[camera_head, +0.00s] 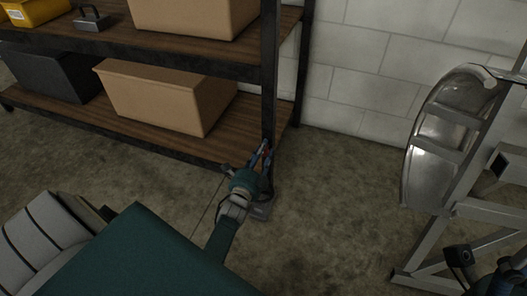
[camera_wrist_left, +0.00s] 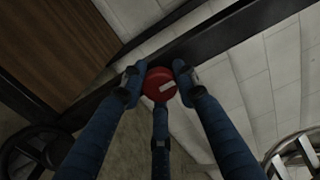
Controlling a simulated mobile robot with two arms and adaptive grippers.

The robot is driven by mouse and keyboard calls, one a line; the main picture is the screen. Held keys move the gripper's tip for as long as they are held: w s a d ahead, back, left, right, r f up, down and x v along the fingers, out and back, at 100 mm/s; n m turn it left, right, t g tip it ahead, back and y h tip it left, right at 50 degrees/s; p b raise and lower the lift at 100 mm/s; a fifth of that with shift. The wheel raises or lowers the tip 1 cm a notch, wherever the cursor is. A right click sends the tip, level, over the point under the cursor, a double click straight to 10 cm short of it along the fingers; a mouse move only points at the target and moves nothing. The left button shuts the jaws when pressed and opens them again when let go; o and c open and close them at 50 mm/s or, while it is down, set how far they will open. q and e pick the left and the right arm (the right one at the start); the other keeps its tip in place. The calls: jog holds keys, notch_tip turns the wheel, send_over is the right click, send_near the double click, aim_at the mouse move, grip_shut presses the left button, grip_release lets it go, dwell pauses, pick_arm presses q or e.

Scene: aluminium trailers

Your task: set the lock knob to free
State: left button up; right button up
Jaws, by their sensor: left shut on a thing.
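A round red knob (camera_wrist_left: 159,84) with a pale pointer mark shows in the left wrist view. The mark points right and slightly up in that picture. My left gripper (camera_wrist_left: 160,79) is shut on the knob, with blue fingers at both sides and a third finger below. In the head view the knob is small and mostly hidden by my left gripper (camera_head: 264,150), at the dark shelf post (camera_head: 268,90) near its lower end. Any labels around the knob are not readable. A blue part at the lower right edge of the head view may be my right gripper (camera_head: 508,278), cut off.
The shelf rack carries cardboard boxes (camera_head: 165,95), a dark bin (camera_head: 55,75) and a yellow bin (camera_head: 35,10). A metal frame with a shiny fender (camera_head: 440,130) stands at the right. Concrete floor (camera_head: 335,200) is clear between rack and frame.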

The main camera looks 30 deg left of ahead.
pick_arm(q)
jog(key=shift+s+a+f, duration=0.2)
jog(key=shift+a, duration=0.1)
jog(key=o, duration=1.2)
jog(key=shift+c, duration=0.2)
jog(key=shift+r, duration=0.1)
jog(key=shift+d, duration=0.1)
jog(key=v, duration=1.2)
